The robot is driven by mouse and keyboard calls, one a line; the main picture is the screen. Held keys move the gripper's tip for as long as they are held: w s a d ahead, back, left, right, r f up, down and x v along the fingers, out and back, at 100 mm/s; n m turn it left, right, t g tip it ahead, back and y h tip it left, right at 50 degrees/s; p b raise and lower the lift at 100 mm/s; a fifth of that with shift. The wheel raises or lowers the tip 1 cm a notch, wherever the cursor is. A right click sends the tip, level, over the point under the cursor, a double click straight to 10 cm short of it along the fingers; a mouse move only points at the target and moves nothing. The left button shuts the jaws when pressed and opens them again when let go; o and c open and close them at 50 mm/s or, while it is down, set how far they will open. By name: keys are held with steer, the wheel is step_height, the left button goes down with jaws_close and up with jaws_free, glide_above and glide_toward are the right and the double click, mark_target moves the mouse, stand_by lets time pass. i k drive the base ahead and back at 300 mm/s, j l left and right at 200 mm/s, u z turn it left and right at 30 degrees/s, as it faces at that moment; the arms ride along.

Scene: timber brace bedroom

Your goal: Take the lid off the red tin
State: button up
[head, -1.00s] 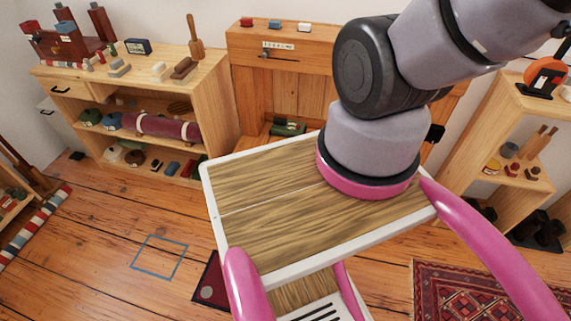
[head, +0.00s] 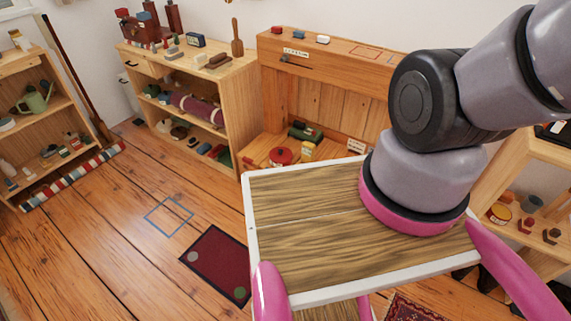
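A round red tin (head: 281,156) with a dark knob-like spot on top sits low in the open wooden alcove, under the ledge at the back middle. It looks closed, but it is small and far off. My wooden tray top hides the floor in front of the alcove. My arm rises at the right of the view, but my gripper is outside the picture.
A wooden shelf unit (head: 243,98) stands left of the alcove, with several items on it. Another shelf (head: 530,190) stands at the right, partly behind my arm. A dark red mat (head: 214,262) and a blue square outline (head: 169,216) are on the floor.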

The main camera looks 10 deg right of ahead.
mark_target(280, 155)
steer(key=z, duration=0.65)
steer(key=i+j+z, duration=0.1)
steer(key=j+z, duration=0.3)
steer(key=j, duration=0.15)
steer(key=j+z, duration=0.45)
steer(key=i+j, duration=0.1)
steer(key=j, duration=0.8)
steer(key=i+j+z, duration=0.1)
steer(key=j, duration=0.35)
steer(key=i, duration=0.3)
